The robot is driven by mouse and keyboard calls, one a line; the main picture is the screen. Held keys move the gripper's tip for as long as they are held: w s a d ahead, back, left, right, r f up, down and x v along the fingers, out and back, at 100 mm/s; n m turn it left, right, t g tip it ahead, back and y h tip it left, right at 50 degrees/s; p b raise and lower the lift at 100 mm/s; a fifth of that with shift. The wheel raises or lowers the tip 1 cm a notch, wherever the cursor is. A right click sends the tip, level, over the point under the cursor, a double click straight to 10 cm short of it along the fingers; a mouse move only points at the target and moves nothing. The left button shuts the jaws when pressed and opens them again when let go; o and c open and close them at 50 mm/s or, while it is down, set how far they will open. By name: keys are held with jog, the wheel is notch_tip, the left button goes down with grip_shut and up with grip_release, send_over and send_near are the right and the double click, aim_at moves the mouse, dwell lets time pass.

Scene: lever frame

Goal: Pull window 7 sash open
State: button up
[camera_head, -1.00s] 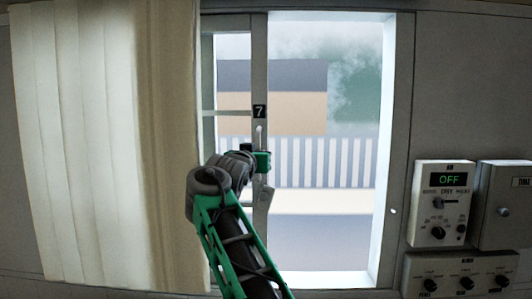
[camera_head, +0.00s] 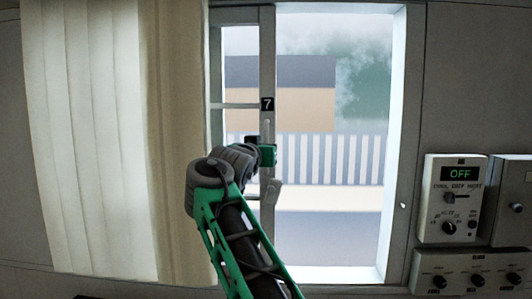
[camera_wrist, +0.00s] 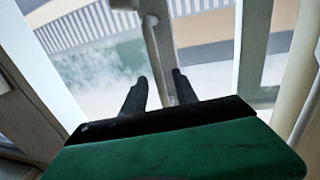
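The window 7 sash (camera_head: 268,75) is a grey framed panel with a black "7" plate (camera_head: 267,104) on its right upright. A wide clear view of the outside lies to its right. A pale upright bar handle (camera_head: 267,130) is on that upright, and a small lever-like piece (camera_head: 272,192) shows lower down. My gripper (camera_head: 268,155) is at the handle's height, in front of the upright. In the wrist view, the two dark fingers of my gripper (camera_wrist: 160,85) are apart, and the pale bar handle (camera_wrist: 152,45) runs down between them. I cannot tell whether they touch it.
A cream curtain (camera_head: 95,140) hangs left and hides the sash's left side. The white window jamb (camera_head: 397,150) stands right. Beyond it are a control box reading "OFF" (camera_head: 453,200), another box (camera_head: 510,205) and a knob panel (camera_head: 465,275).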

jog(key=b+v, duration=0.1)
jog(key=v, duration=0.4)
jog(key=shift+s+b, duration=0.2)
jog(key=shift+b, duration=0.1)
jog(key=s+d+f+n+g+y, duration=0.1)
jog(key=s+d+f+g+y, duration=0.2)
jog(key=d+f, duration=0.4)
jog(key=s+d+f+n+g, duration=0.2)
jog(key=s+d+f, duration=0.2)
jog(key=f, duration=0.6)
jog(key=s+d+f+g+y, duration=0.1)
jog(key=s+f+g, duration=0.3)
jog(key=s+f, duration=0.9)
jog(key=s+d+f+g+y, duration=0.1)
jog(key=s+d+f+g, duration=0.2)
jog(key=s+f, duration=1)
notch_tip(320, 180, down, 3)
jog(key=shift+s+d+g, duration=0.35)
jog(key=shift+d+g, duration=0.05)
jog(key=shift+d, duration=0.05)
